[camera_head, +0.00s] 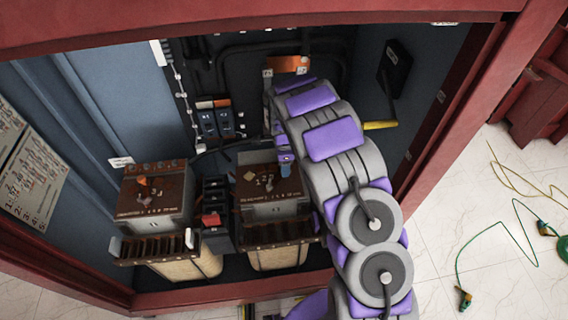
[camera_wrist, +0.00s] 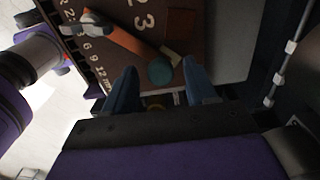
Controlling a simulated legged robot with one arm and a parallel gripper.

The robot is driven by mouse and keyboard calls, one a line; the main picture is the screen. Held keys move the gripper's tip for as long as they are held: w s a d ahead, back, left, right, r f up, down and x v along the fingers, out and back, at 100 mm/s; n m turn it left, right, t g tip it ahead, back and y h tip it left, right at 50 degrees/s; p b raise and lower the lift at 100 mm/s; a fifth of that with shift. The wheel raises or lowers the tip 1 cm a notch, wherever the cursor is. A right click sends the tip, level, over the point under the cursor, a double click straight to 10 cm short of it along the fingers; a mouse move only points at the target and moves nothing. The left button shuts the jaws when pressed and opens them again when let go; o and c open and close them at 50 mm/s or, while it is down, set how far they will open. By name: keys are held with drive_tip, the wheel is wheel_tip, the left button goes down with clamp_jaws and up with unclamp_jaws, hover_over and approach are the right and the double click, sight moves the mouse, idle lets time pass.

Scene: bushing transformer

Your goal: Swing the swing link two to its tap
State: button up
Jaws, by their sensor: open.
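Two box units with brown numbered tops stand side by side in the cabinet, a left unit (camera_head: 155,195) and a right unit (camera_head: 268,183). My gripper (camera_head: 286,162) is at the right unit's right edge, partly hidden by my arm. In the wrist view an orange link (camera_wrist: 122,38) lies across a brown numbered panel (camera_wrist: 190,22). A teal round knob (camera_wrist: 160,70) is at the link's near end. My open gripper (camera_wrist: 159,66) has one finger on each side of the knob; contact is not clear. No label shows which link is number two.
The red cabinet frame (camera_head: 120,32) surrounds the workspace. Blue breakers (camera_head: 216,120) are on the back wall, and a dark block with a red part (camera_head: 211,218) sits between the units. A yellow-handled lever (camera_head: 380,125) is on the right wall. Cables (camera_head: 515,215) lie on the floor outside.

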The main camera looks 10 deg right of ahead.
wheel_tip(320, 180, up, 17)
drive_tip(key=p, duration=0.2)
drive_tip(key=shift+r, duration=0.15)
idle(0.3)
drive_tip(key=shift+w, duration=0.1)
idle(0.4)
